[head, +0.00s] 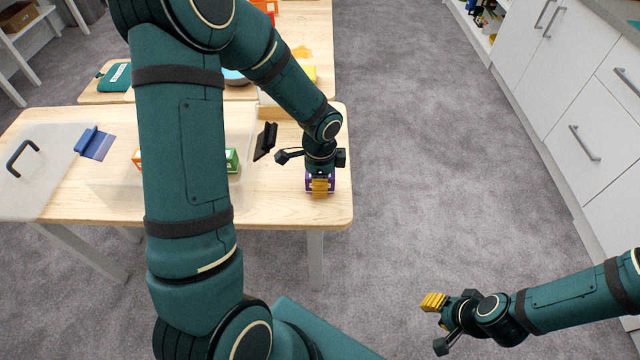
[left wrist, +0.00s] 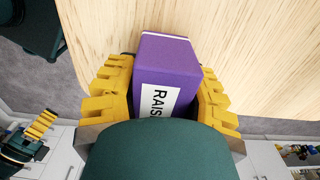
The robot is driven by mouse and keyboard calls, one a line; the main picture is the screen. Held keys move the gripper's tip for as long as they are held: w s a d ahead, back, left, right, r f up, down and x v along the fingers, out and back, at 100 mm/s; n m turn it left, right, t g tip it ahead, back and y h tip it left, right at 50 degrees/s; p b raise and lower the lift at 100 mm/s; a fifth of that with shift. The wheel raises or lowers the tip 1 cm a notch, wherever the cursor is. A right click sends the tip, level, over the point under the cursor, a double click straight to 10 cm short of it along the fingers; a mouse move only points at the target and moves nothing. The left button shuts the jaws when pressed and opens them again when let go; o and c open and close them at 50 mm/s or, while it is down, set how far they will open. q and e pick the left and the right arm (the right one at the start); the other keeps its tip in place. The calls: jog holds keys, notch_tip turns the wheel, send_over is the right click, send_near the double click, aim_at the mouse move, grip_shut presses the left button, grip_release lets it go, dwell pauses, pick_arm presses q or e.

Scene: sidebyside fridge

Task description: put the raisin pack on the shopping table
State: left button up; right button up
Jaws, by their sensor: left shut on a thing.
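The purple raisin pack (left wrist: 168,62) has a white label reading "RAIS" and fills the space between the yellow fingers of my left gripper (left wrist: 165,95). In the head view the raisin pack (head: 309,183) is mostly hidden behind my left gripper (head: 320,187), which is shut on it. The pack is at the right front part of the wooden table (head: 270,212); I cannot tell whether it touches the top. My right gripper (head: 436,325) is over the floor at the lower right, away from the table; its finger gap is unclear.
A clear bin with a green box (head: 233,160) stands left of my left gripper. A black clip-like thing (head: 265,141) is beside it. A blue object (head: 94,143) lies further left. A second table (head: 315,35) is behind. White cabinets (head: 570,110) line the right; the carpet between is clear.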

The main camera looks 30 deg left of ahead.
pick_arm(q)
jog(key=shift+f, duration=0.4)
jog(key=shift+f, duration=0.15)
jog(key=o, duration=1.1)
notch_tip(320, 180, up, 12)
jog(key=p, duration=0.3)
jog(key=shift+r, duration=0.2)
